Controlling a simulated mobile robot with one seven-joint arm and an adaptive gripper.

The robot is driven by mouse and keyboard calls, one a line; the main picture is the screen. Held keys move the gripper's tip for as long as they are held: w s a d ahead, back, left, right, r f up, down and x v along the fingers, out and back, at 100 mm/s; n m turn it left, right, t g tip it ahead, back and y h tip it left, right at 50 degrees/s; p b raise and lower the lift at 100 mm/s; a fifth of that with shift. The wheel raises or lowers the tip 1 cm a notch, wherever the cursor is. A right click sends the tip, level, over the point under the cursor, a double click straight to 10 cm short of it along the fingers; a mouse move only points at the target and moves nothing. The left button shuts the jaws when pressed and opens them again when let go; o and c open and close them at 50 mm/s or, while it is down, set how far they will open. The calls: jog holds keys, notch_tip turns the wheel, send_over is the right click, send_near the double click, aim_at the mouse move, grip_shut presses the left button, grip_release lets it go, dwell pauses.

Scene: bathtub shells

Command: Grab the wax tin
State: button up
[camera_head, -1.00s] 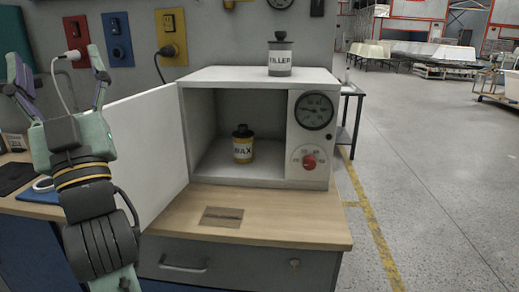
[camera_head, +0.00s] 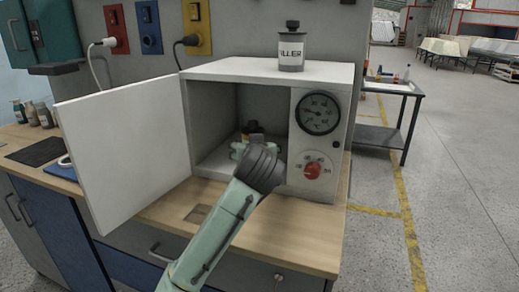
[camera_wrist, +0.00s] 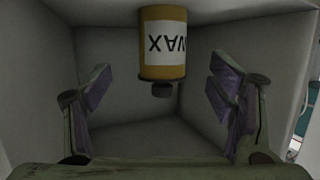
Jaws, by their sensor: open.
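The wax tin is yellow with a white WAX label and a dark lid. In the wrist view the wax tin (camera_wrist: 163,45) is upside down at top centre, its label facing the camera. In the head view the wax tin (camera_head: 252,128) stands inside the open cabinet, mostly hidden behind my wrist. My gripper (camera_wrist: 161,92) is open and empty, its purple-padded fingers spread to either side of the tin's lid end. No contact shows. In the head view my gripper (camera_head: 250,148) reaches into the cabinet and is partly hidden.
The white cabinet (camera_head: 220,70) has its door (camera_head: 125,150) swung open to the left, with a gauge and red knob on its right panel. A FILLER tin (camera_head: 291,50) stands on top. The cabinet walls lie close around my gripper.

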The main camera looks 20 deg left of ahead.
jog(key=p+x, duration=0.1)
jog(key=x, duration=0.4)
jog(key=shift+a+r, duration=0.15)
jog(key=shift+r, duration=0.05)
jog(key=p+x, duration=0.2)
jog(key=x, duration=0.1)
jog(key=shift+w+f, duration=0.15)
jog(key=shift+w, duration=0.05)
jog(key=shift+w+a+f, duration=0.2)
jog(key=shift+w+f, duration=0.1)
jog(key=shift+w, duration=0.1)
jog(key=shift+c, duration=0.5)
jog(key=c, duration=1.5)
jog(key=shift+r, duration=0.1)
